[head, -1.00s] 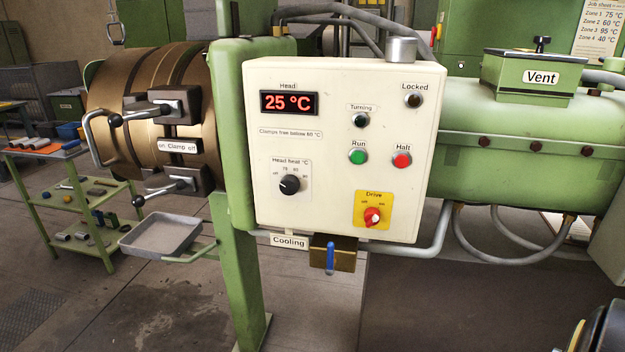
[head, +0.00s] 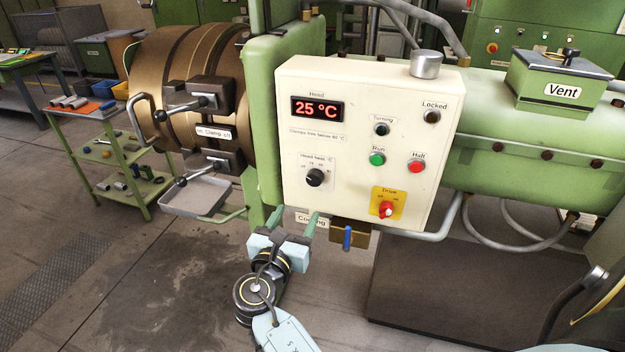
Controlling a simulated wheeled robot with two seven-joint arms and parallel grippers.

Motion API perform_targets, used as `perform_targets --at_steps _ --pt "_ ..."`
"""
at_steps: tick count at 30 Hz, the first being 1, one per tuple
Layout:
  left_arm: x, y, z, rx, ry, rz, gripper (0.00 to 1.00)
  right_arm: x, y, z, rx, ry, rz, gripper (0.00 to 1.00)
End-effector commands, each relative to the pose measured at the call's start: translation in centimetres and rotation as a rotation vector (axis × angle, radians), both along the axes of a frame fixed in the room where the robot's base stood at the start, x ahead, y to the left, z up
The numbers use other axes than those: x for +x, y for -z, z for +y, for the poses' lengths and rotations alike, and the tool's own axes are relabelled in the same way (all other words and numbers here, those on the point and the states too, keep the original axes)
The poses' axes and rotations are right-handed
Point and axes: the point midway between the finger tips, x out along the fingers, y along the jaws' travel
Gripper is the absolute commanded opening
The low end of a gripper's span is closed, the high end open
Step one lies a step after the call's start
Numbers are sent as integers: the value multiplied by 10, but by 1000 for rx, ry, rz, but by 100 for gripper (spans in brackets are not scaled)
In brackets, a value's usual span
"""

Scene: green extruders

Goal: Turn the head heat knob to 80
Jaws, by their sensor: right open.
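The head heat knob (head: 314,178) is a black dial on a white label at the lower left of the cream control panel (head: 368,128). Its marks are too small to read, and I cannot tell which one it points at. The red Head display (head: 318,110) above it reads 25 °C. My right gripper (head: 291,221) is below the panel's lower left edge, with its two green fingers apart and pointing up toward the panel. It is open, empty, and below and to the left of the knob, not touching it. My left gripper is not in view.
The red Drive switch (head: 386,209), green Run button (head: 377,159) and red Halt button (head: 416,167) share the panel. The blue-handled cooling valve (head: 347,238) sits just right of my gripper. A grey tray (head: 195,195) and clamp handles (head: 190,107) are to the left.

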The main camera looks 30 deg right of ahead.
Motion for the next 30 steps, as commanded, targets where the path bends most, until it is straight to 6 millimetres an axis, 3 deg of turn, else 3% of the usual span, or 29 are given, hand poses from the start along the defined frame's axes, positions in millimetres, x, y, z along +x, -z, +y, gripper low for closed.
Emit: perform_targets --at_steps 18,30 --pt "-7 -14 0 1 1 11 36 73 0 -85 -1 -2 1 59" --pt "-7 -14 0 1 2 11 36 84 2 -98 2 -3 1 59"
